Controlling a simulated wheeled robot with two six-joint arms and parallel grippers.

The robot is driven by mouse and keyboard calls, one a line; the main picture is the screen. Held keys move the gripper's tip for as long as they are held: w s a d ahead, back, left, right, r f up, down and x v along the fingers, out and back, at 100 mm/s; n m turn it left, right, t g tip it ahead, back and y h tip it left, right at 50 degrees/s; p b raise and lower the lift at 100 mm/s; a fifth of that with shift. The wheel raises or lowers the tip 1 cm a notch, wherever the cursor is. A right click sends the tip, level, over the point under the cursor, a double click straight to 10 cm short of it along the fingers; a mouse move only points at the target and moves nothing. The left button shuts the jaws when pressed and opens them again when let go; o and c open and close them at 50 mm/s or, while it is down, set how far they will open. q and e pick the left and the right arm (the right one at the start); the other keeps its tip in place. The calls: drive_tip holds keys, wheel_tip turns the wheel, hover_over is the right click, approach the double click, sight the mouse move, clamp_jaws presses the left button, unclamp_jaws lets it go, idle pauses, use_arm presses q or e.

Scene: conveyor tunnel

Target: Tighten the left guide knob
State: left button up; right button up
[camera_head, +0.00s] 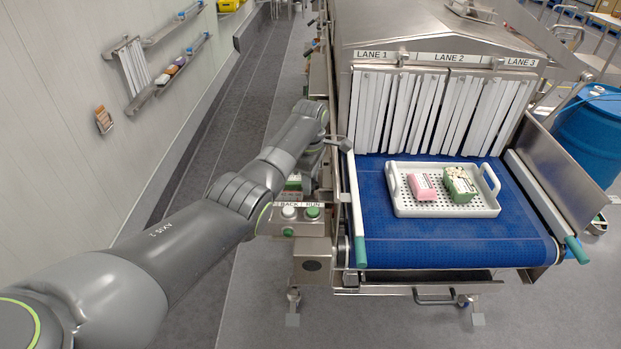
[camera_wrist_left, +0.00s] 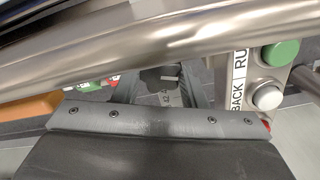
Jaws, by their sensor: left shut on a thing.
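The left guide rail (camera_head: 355,210), white with a green end, runs along the left edge of the blue belt (camera_head: 400,250). A metal bracket (camera_head: 341,144) sits at its side. My left gripper (camera_head: 322,146) is at the outer left side of the conveyor by this bracket, and its fingertips are mostly hidden in the head view. In the left wrist view, a dark knob (camera_wrist_left: 160,77) sits between the fingers, under a shiny metal bar (camera_wrist_left: 130,50). The gripper is shut on it. The knob's far side is hidden. My right gripper is not in view.
A control box (camera_head: 300,220) with BACK and RUN buttons stands just below my left wrist. A white tray (camera_head: 440,210) with a pink and a green pack sits on the belt before the strip curtain (camera_head: 430,110). The floor at left is clear.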

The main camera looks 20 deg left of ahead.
use_arm(q)
drive_tip(key=m, duration=0.4)
drive_tip(key=shift+a, duration=0.1)
drive_tip(key=m, duration=0.4)
drive_tip(key=shift+m, duration=0.4)
drive_tip(key=m, duration=0.4)
drive_tip(key=shift+m, duration=0.3)
drive_tip(key=m, duration=0.3)
drive_tip(key=shift+m, duration=0.3)
drive_tip(key=m, duration=0.3)
drive_tip(key=shift+m, duration=0.3)
drive_tip(key=m, duration=0.3)
drive_tip(key=shift+m, duration=0.4)
drive_tip(key=m, duration=0.4)
drive_tip(key=shift+m, duration=1.8)
